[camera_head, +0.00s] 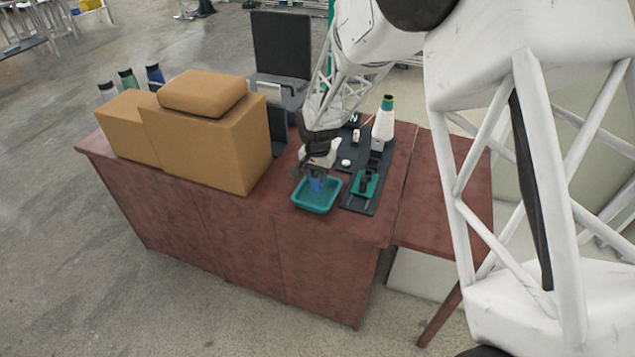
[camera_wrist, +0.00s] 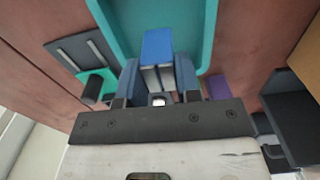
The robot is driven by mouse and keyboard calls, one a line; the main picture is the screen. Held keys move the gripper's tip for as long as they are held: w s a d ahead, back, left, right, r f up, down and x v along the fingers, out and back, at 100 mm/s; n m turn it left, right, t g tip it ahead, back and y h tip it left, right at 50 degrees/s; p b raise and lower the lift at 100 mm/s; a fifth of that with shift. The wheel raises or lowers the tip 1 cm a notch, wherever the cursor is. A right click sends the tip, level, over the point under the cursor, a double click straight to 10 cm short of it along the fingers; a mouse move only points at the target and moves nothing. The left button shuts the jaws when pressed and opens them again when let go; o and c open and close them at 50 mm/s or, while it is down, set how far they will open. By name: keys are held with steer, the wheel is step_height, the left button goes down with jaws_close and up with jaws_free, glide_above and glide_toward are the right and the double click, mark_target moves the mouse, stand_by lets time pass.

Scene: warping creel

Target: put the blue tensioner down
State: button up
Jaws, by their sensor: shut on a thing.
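The blue tensioner (camera_wrist: 158,48) is held between the two fingers of my gripper (camera_wrist: 160,90) in the wrist view. In the head view it shows as a small blue shape (camera_head: 317,185) under my gripper (camera_head: 318,172). A teal tray (camera_head: 308,206) lies on the table right below; its rim also shows in the wrist view (camera_wrist: 208,30). The tensioner overlaps the tray in both views. I cannot tell whether it touches the tray floor.
A dark fixture board (camera_head: 352,202) with a green part (camera_head: 366,184) lies right of the tray. A white cone (camera_head: 384,125) stands behind it. Cardboard boxes (camera_head: 215,140) fill the table's left. The reddish table (camera_head: 290,235) is bare along its front edge.

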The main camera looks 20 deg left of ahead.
mark_target(317, 176)
steer(key=shift+f, duration=1.55)
steer(key=shift+f, duration=0.1)
steer(key=o, duration=1.1)
steer(key=shift+c, duration=0.2)
step_height(317, 176, up, 12)
steer(key=shift+r, duration=0.1)
steer(key=shift+d, duration=0.1)
